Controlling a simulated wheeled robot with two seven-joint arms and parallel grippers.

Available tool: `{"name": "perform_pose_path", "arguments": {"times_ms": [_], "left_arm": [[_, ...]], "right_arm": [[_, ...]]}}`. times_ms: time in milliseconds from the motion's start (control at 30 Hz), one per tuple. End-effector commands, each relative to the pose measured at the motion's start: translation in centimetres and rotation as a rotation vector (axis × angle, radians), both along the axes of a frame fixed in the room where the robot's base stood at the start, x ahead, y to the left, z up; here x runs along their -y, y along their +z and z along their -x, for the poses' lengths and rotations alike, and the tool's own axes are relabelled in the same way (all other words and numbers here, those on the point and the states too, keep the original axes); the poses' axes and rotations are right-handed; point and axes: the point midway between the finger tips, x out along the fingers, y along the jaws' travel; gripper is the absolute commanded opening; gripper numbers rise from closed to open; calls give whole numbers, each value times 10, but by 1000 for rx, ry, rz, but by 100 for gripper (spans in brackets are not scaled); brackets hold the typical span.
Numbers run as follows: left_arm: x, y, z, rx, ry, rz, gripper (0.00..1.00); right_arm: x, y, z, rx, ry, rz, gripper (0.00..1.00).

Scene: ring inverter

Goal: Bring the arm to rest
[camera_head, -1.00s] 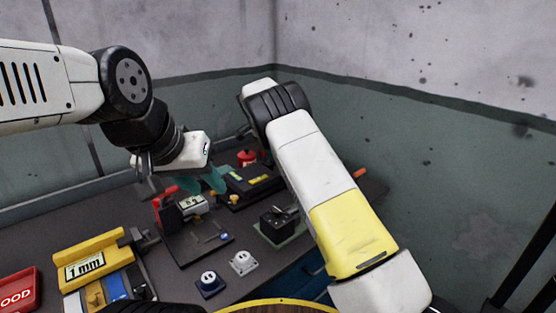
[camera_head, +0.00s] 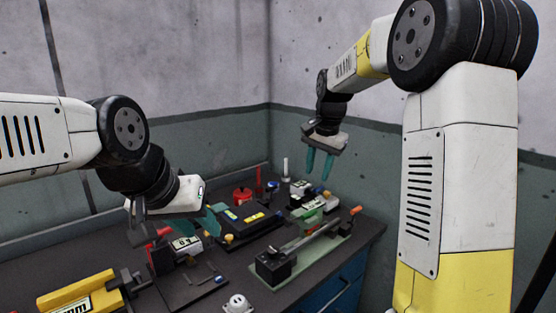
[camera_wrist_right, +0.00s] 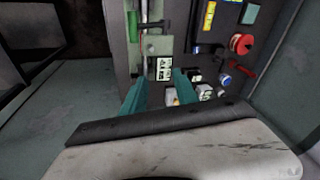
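My right gripper (camera_head: 317,175) hangs in the air above the back right of the workbench (camera_head: 336,262), with its two teal fingers apart and pointing down. Nothing is between them. The same fingers (camera_wrist_right: 159,80) show spread and empty in the right wrist view, over the bench items. My left gripper (camera_head: 205,222) is low over the left middle of the bench, by a dark device with a white label (camera_head: 186,243). Its teal fingers overlap in this view, so their opening is hidden.
A lever tool with an orange-tipped handle (camera_head: 308,240) lies at the bench's right. Grey-green walls close the back corner.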

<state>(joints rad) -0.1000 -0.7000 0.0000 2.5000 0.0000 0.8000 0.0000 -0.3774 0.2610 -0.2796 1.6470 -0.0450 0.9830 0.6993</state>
Motion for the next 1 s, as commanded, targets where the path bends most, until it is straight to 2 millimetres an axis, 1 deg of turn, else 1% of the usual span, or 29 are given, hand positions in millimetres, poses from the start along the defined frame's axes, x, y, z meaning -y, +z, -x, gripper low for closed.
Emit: {"name": "perform_pose_path", "arguments": {"times_ms": [33,67,100,167,200,267,300,467,500,600,700,800,900,1000], "left_arm": [[0,0,0,0,0,0,36],[0,0,0,0,0,0,36],[0,0,0,0,0,0,36],[0,0,0,0,0,0,36],[0,0,0,0,0,0,36],[0,0,0,0,0,0,36],[0,0,0,0,0,0,36],[0,0,0,0,0,0,36],[0,0,0,0,0,0,36],[0,0,0,0,0,0,36],[0,0,0,0,0,0,36],[0,0,0,0,0,0,36],[0,0,0,0,0,0,36],[0,0,0,0,0,0,36]], "right_arm": [[7,11,19,19,29,-16,35],[10,16,30,30,53,-22,35],[14,21,44,44,82,-27,35],[18,29,66,68,129,-34,35],[21,33,81,86,158,-36,35],[24,38,104,113,205,-36,35],[26,40,119,130,235,-34,35],[30,43,180,209,358,-6,35],[30,41,195,228,388,6,35],[31,35,229,273,459,41,35],[31,26,257,307,516,79,35],[30,17,275,332,557,110,35],[30,12,285,344,582,131,35],[30,9,289,348,591,138,35]]}}
